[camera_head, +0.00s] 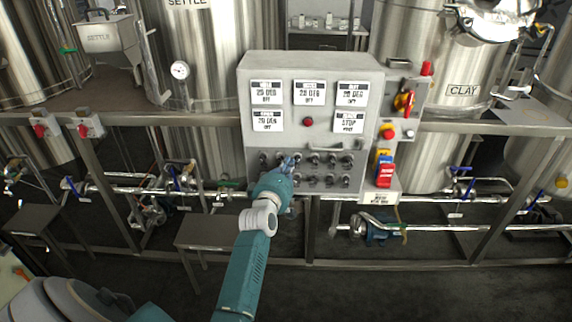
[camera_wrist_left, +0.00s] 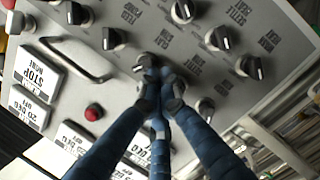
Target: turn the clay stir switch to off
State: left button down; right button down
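My right gripper is out of view.
White displays (camera_head: 308,92) and a red lamp (camera_head: 308,121) sit above the switches. A handle (camera_wrist_left: 75,60) sticks out near them. The CLAY tank (camera_head: 440,75) stands behind; pipes run below.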

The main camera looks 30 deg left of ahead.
pick_arm(q)
jog(key=shift+d+f+n+b, duration=0.1)
jog(key=shift+f+n+b, duration=0.2)
jog(key=shift+n+b, duration=0.25)
jog(key=n+b, duration=0.2)
jog(key=f+n+t+b, duration=0.1)
jog(key=n+b, duration=0.1)
jog(key=n, duration=0.1)
jog(key=d+n+t+b, duration=0.1)
jog(key=n+b, duration=0.1)
jog(key=n, duration=0.1)
jog(key=shift+w+f, duration=0.35)
jog(key=shift+d, duration=0.1)
jog(key=shift+f, duration=0.15)
dwell(0.6)
